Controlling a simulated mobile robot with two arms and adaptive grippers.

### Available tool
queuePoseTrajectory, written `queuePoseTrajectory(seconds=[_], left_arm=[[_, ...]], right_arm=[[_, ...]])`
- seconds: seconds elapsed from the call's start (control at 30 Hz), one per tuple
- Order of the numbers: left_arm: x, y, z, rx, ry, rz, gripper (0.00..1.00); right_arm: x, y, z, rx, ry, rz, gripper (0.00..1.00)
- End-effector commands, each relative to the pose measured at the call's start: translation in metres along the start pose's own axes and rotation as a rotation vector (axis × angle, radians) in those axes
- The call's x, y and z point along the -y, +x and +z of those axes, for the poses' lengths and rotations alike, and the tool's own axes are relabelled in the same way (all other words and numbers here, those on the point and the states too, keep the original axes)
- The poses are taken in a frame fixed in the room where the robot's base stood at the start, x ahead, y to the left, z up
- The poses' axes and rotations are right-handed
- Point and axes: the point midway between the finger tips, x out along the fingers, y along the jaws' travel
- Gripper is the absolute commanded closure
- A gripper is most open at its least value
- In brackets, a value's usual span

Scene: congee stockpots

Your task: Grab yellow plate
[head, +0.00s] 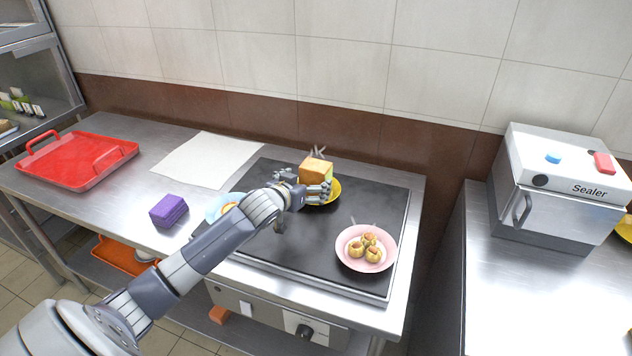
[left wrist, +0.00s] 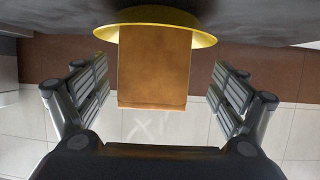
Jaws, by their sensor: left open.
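The yellow plate (head: 337,192) sits on the dark griddle top and carries a brown bread-like block (head: 316,168). My left gripper (head: 308,188) is at the plate's near left side and hides part of it. In the left wrist view the yellow plate (left wrist: 202,38) appears upside down at the top, with the block (left wrist: 153,70) in front of the camera. The open fingers of the left gripper (left wrist: 160,82) stand on both sides of the block, apart from it, with nothing between them gripped. My right gripper is out of view.
A pink plate (head: 346,257) with several round buns is at the griddle's front right. A blue plate (head: 214,212) is partly hidden by my left arm. A purple block (head: 168,210), white sheet (head: 195,159) and red tray (head: 75,174) lie left. A sealer (head: 556,190) stands right.

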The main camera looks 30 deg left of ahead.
Motion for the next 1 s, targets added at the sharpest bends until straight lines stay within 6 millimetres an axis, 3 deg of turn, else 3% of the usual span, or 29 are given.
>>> queuePoseTrajectory(seconds=[0.2, 0.4, 0.77, 1.0], left_arm=[[-0.006, 0.024, -0.009, -0.001, -0.002, 0.000, 0.11], [-0.007, 0.044, -0.007, 0.001, -0.002, -0.001, 0.11], [-0.007, 0.049, -0.007, 0.000, 0.000, 0.000, 0.11], [-0.007, 0.049, -0.007, 0.000, 0.000, 0.000, 0.63]], right_arm=[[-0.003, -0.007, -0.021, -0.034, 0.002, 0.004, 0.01], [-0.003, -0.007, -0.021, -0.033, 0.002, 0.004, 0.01], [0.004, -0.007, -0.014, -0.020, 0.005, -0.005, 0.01], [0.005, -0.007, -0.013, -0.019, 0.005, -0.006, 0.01]])
